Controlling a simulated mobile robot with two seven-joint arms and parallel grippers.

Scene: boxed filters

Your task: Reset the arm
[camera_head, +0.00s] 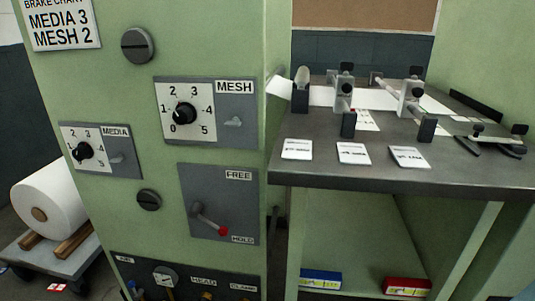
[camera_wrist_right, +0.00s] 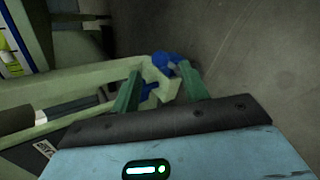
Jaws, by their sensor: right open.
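My right gripper (camera_wrist_right: 160,70) shows in the right wrist view, with its two green fingers apart. A pale green bar end and a blue knob (camera_wrist_right: 165,60) appear near and between the fingertips; I cannot tell whether they touch. Nothing is clearly held. Neither gripper shows in the head view. There, a green cabinet (camera_head: 130,85) carries a lever with a red knob (camera_head: 223,231) on a grey FREE/HOLD plate; the knob is down near HOLD. Above are the MESH dial (camera_head: 183,113) and the MEDIA dial (camera_head: 84,151).
A dark bench (camera_head: 460,178) at right holds several white cards (camera_head: 352,153) and clamp-like fixtures (camera_head: 346,90). Blue (camera_head: 321,280) and red (camera_head: 407,287) boxes lie below it. A white roll (camera_head: 48,195) sits on a cart at left.

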